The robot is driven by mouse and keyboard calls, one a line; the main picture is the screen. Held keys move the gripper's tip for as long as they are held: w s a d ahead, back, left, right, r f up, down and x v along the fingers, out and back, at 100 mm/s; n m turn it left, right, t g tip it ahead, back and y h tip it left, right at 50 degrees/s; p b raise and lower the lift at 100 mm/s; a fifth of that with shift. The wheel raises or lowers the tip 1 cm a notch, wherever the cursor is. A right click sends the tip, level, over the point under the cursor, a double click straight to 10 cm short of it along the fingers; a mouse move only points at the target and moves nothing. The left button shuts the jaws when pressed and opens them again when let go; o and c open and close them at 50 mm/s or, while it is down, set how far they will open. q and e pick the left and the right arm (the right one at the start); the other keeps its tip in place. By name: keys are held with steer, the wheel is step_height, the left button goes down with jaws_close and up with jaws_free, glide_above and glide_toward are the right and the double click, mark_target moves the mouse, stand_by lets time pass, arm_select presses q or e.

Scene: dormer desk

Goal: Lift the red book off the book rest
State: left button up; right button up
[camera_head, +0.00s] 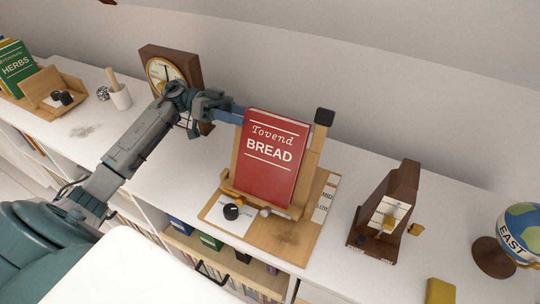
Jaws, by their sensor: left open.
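The red book (268,178), titled "Tovend BREAD", stands leaning back on the wooden book rest (309,177), its lower edge on the rest's ledge. The rest stands on a wooden base with a black knob at its front left and a label strip at its right. My left gripper (238,116) is at the book's upper left edge, its blue fingers pointing right toward the book and the rest. It is open; whether a finger touches the book cannot be made out. My right gripper is not in view.
A wooden clock (193,62) stands close behind my left arm. A green herbs book (17,70) on another rest and a mortar (120,97) are at the left. A metronome-like wooden object (390,210) and a globe (522,225) stand right.

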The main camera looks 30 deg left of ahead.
mark_target(267, 126)
arm_select(q)
steer(key=shift+d+r, duration=0.1)
steer(key=shift+d, duration=0.85)
steer(key=shift+w+d+p, duration=0.1)
steer(key=shift+d+p, duration=0.2)
steer(key=d+p, duration=0.2)
steer(key=d, duration=0.2)
steer(key=shift+d, duration=0.4)
steer(key=shift+a+f, duration=0.1)
steer(key=shift+f, duration=0.1)
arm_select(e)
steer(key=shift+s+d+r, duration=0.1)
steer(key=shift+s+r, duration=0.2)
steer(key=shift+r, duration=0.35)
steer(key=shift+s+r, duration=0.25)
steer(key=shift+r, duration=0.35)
arm_select(q)
steer(key=shift+c, duration=0.5)
jaws_close()
